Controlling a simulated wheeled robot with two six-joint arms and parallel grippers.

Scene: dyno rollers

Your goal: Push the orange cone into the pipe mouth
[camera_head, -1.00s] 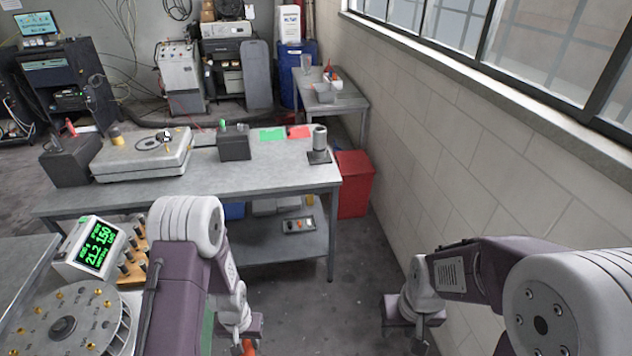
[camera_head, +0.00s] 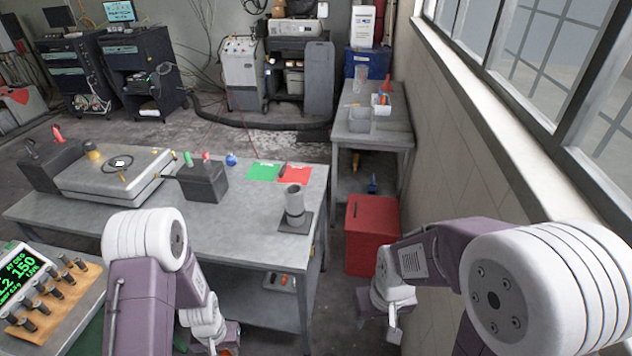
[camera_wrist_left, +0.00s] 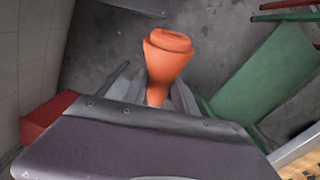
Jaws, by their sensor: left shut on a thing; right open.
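The orange cone (camera_wrist_left: 168,58) shows in the left wrist view, its wide end up and its narrow end between the fingers of my left gripper (camera_wrist_left: 158,96), which is shut on it. In the head view my left gripper (camera_head: 222,342) is low in the picture, in front of the workbench, with only a bit of orange showing. A grey upright pipe (camera_head: 294,198) stands on a dark base plate near the workbench's right end, its open mouth facing up. The cone is apart from the pipe. My right gripper (camera_head: 392,325) is open and empty, right of the workbench.
The workbench (camera_head: 250,222) also carries a grey case (camera_head: 112,182), a dark box (camera_head: 203,182), and green and red sheets (camera_head: 263,171). A red bin (camera_head: 372,235) stands beside its right end, near the wall. A rack of dark pegs (camera_head: 50,295) is at lower left.

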